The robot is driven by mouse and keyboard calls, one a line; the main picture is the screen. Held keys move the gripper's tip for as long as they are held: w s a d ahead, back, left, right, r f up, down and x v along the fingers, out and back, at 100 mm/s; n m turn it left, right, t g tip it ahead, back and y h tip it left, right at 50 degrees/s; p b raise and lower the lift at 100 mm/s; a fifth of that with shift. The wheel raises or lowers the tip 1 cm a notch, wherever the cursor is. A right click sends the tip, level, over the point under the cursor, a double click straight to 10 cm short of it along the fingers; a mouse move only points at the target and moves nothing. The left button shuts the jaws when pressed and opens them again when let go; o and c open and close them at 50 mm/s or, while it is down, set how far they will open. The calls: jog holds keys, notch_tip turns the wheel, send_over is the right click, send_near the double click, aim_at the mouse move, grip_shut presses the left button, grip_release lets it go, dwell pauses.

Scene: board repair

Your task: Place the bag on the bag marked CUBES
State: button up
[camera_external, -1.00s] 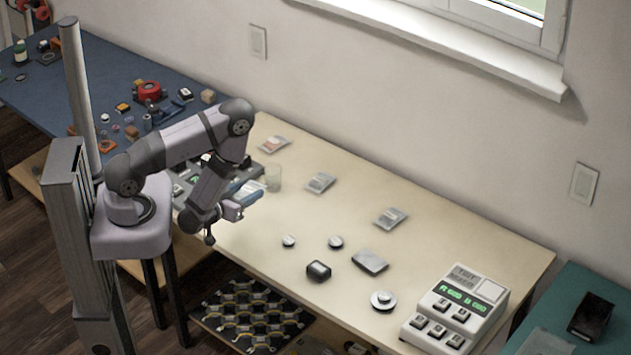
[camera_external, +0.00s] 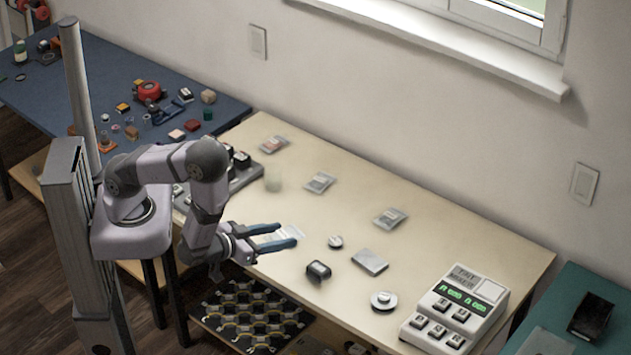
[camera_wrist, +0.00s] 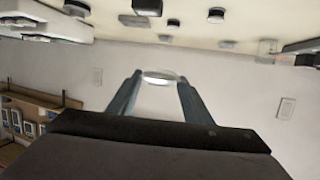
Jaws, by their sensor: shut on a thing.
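My gripper (camera_external: 287,238) is over the front left part of the cream table, its two blue-grey fingers shut on a pale clear bag (camera_external: 282,234). In the wrist view the fingers frame the bag's pale rounded edge (camera_wrist: 160,76). Three small flat bags lie on the table in a row running from back left to right: one with reddish contents (camera_external: 273,144), a grey one in the middle (camera_external: 320,182) and a grey one at the right (camera_external: 390,218). Their markings are too small to read, so I cannot tell which says CUBES. The held bag is apart from all three.
A faint clear cup (camera_external: 273,178) stands behind my gripper. Right of it are a small silver disc (camera_external: 335,242), a dark block (camera_external: 318,271), a grey flat box (camera_external: 370,262) and a round silver piece (camera_external: 383,300). A tester with buttons (camera_external: 458,308) stands at front right.

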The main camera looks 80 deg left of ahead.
jog(key=shift+s+d+r, duration=0.1)
jog(key=shift+d, duration=0.65)
jog(key=s+a+f+n+g+y, duration=0.1)
jog(key=s+a, duration=0.2)
jog(key=a, duration=0.5)
jog(key=s+a+f+n+g+y, duration=0.1)
jog(key=s+a+n+g+y, duration=0.1)
jog(key=a, duration=0.7)
jog(key=s+a+f+n+g+y, duration=0.1)
jog(key=s+a+f+n+y, duration=0.1)
jog(key=a, duration=0.6)
jog(key=shift+s+a, duration=0.25)
jog(key=shift+s, duration=0.65)
notch_tip(320, 180, down, 5)
jog(key=b, duration=0.3)
jog(key=shift+f, duration=0.4)
jog(key=shift+f+p, duration=0.35)
jog(key=shift+f, duration=1.55)
